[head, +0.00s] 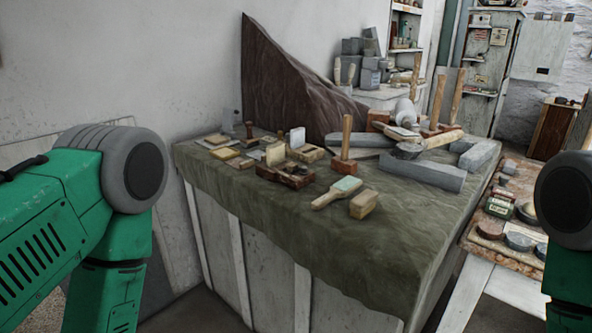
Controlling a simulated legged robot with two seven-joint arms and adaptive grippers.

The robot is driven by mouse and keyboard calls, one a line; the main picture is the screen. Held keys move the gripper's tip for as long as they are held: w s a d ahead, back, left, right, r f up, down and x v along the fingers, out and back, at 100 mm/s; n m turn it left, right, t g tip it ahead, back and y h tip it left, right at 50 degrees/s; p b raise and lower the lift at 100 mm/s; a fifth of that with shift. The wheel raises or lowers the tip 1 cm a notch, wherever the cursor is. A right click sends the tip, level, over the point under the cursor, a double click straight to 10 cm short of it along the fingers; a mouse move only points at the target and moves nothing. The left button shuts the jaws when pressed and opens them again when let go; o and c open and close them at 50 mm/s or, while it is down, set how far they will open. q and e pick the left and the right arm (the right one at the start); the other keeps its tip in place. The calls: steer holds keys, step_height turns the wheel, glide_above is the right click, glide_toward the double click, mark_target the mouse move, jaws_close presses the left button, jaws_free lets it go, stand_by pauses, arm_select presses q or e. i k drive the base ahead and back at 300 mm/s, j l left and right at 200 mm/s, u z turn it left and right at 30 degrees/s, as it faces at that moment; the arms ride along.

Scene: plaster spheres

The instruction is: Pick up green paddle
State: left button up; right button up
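A small paddle with a pale green face (347,184) and a light wooden handle lies on the green cloth-covered table (300,216), near its front middle. The handle points to the lower left. A tan wooden block or brush (363,204) lies just right of the paddle, close to it. A green and grey arm of mine fills the left side of the view, and part of my other arm shows at the right edge. Neither gripper is in view, so their states do not show.
A mallet with an upright handle (346,137) stands behind the paddle. A dark wooden plane (285,174) lies to its left. A grey stone block (422,171) lies to the right. The table's front strip is clear. A lower bench (508,250) with jars stands at the right.

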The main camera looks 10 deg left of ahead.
mark_target(346, 186)
steer(key=i+u, duration=0.1)
steer(key=u, duration=0.25)
steer(key=i+l+u, duration=0.1)
steer(key=u, duration=0.3)
steer(key=i+l+u, duration=0.1)
steer(key=u, duration=0.25)
